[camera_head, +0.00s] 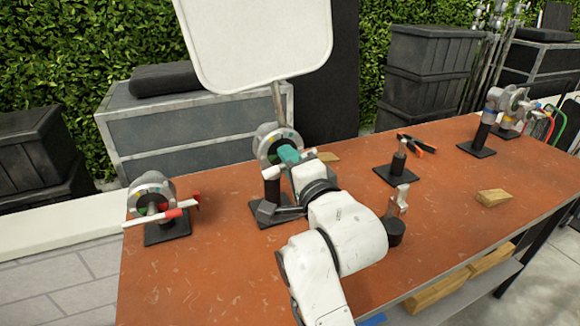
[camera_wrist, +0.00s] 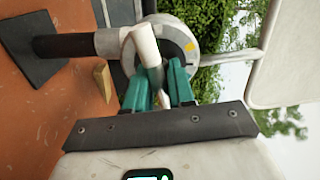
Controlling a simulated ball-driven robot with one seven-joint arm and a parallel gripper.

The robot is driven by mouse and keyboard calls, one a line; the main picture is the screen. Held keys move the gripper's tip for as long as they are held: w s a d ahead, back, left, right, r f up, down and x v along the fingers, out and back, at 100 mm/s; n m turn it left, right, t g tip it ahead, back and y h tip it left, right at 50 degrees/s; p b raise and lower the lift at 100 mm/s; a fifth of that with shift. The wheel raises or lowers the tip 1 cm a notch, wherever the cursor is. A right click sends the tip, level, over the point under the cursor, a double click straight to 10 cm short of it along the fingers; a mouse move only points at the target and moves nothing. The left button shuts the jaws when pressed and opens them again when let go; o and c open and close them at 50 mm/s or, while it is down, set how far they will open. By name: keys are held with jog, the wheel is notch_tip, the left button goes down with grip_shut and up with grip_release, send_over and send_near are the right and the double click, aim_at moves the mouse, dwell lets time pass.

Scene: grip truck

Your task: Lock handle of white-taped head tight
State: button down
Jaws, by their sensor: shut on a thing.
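The white-taped head (camera_head: 268,138) is a silver round grip head on a black post and square base, left of the table's middle. In the wrist view the head (camera_wrist: 182,47) lies beyond my fingers, turned sideways. Its white-taped lock handle (camera_head: 273,173) shows to the left of my green fingers. In the wrist view the handle (camera_wrist: 146,44) runs down between the fingers. My gripper (camera_head: 290,156) is at the front of the head and shut on the handle. In the wrist view, my gripper (camera_wrist: 160,80) partly hides the handle's near part.
A large white board (camera_head: 258,40) stands above the head on a rod. A red-taped head (camera_head: 152,198) is at the left, and other heads (camera_head: 507,102) are at the far right. Orange-tipped clamps (camera_head: 416,144), a small black stand (camera_head: 396,172) and a wooden block (camera_head: 493,198) lie rightward.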

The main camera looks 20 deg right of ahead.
jog(key=shift+f+m+b, duration=0.1)
jog(key=shift+m+b, duration=0.2)
jog(key=shift+m, duration=0.7)
jog(key=c, duration=1)
grip_release()
jog(key=shift+o, duration=0.2)
jog(key=s+b, duration=0.1)
jog(key=s, duration=0.9)
jog(key=shift+s, duration=0.4)
